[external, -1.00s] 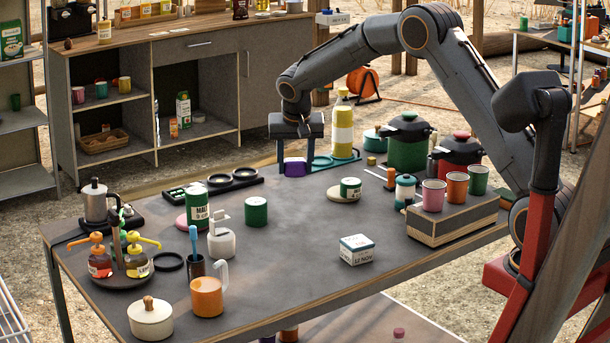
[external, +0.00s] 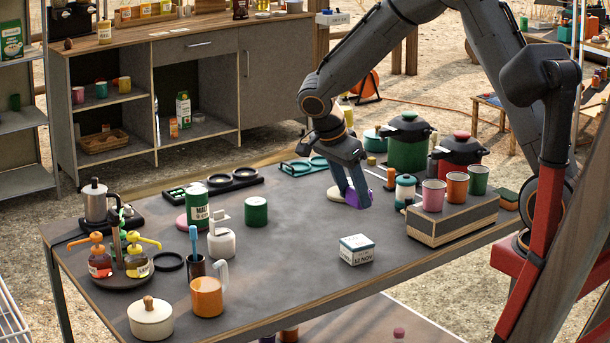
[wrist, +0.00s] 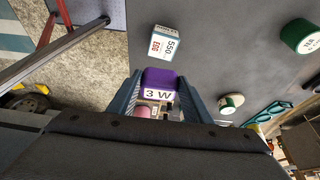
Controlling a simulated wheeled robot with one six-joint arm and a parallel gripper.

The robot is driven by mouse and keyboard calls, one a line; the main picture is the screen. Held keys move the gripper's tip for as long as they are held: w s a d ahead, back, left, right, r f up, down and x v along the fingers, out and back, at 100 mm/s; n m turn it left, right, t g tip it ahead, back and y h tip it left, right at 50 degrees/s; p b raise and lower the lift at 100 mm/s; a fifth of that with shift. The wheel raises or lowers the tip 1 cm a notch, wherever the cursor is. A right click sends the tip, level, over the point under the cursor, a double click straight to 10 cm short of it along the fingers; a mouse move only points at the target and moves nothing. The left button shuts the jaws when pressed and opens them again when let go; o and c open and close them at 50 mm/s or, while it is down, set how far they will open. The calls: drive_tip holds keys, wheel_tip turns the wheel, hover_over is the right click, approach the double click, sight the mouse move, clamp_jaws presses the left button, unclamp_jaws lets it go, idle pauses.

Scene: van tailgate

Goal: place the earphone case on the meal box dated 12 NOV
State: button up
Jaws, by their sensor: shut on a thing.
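The purple earphone case (external: 360,197) is between the fingers of my gripper (external: 354,188), held tilted above the table. In the wrist view the case (wrist: 159,78) shows a white label reading "3 W" between both fingers. The meal box (external: 357,249), white with a teal-edged top and "12 NOV" on its front, sits on the table, in front of my gripper in the external view. The box (wrist: 164,42) also shows beyond the case in the wrist view, apart from it. Its top looks bare.
A wooden riser (external: 452,216) with several cups stands to the right. A green can (external: 256,212) and an orange mug (external: 207,296) stand to the left. The table around the meal box is clear.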

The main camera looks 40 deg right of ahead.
drive_tip(key=shift+f+p, duration=1.05)
drive_tip(key=shift+f, duration=3.2)
drive_tip(key=shift+f, duration=0.1)
drive_tip(key=shift+f, duration=0.1)
drive_tip(key=o, duration=1.1)
drive_tip(key=shift+r, duration=0.2)
